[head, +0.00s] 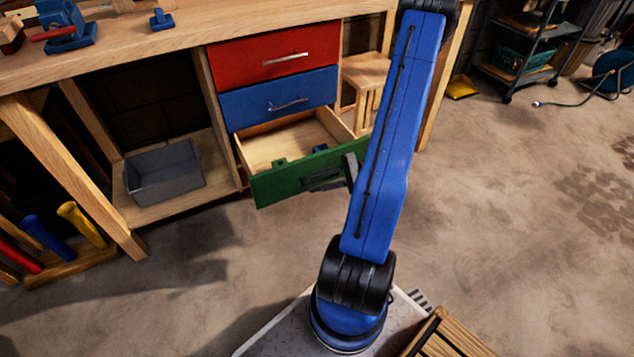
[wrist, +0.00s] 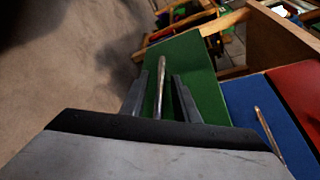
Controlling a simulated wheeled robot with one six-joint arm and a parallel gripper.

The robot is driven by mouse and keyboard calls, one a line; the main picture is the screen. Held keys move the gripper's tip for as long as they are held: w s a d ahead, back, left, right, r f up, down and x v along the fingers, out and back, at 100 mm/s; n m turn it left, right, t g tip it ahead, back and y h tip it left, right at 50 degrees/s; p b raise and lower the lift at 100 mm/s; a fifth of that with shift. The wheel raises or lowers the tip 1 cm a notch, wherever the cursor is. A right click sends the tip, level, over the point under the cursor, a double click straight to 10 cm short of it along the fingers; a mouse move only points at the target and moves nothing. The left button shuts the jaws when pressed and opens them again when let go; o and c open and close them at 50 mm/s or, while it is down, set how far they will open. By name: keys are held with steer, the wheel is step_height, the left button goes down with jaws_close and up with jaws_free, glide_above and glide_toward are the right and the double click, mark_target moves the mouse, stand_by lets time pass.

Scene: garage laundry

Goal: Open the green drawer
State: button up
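The green drawer (head: 289,183) is the lowest of the stack under the workbench and stands pulled well out, with its wooden inside showing. It also shows in the wrist view (wrist: 205,85). My gripper (head: 330,179) is at the drawer's front, partly hidden by my arm in the head view. In the wrist view my gripper (wrist: 162,92) has its two fingers apart. The drawer's metal handle (wrist: 160,80) lies between them, with a visible gap on each side. Small blue and green things are in the drawer.
The blue drawer (head: 280,98) and red drawer (head: 273,57) above are shut. A grey bin (head: 165,174) sits on the low shelf at left. A wooden stool (head: 366,73) stands behind the drawer. The floor at right is mostly clear.

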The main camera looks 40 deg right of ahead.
steer(key=v, duration=1.7)
steer(key=shift+d+r, duration=0.1)
steer(key=shift+d, duration=0.05)
steer(key=w+a+r+n+g+h, duration=0.3)
steer(key=a+r+n+g, duration=0.15)
steer(key=a+r, duration=0.45)
steer(key=w+a+r+n+g+h, duration=0.25)
steer(key=a+r+g, duration=0.3)
steer(key=a, duration=0.55)
steer(key=s+a+r+n+t+h, duration=0.3)
steer(key=s+a+r, duration=0.1)
steer(key=a+r, duration=0.2)
steer(key=s+a+r+n+t+h, duration=0.2)
steer(key=s+a+r+n+h, duration=0.1)
steer(key=a+r, duration=0.4)
steer(key=shift+s+a+r+t+h, duration=0.15)
steer(key=shift+s+a+t+h, duration=0.25)
steer(key=shift+s+a+h, duration=0.4)
steer(key=shift+w, duration=0.15)
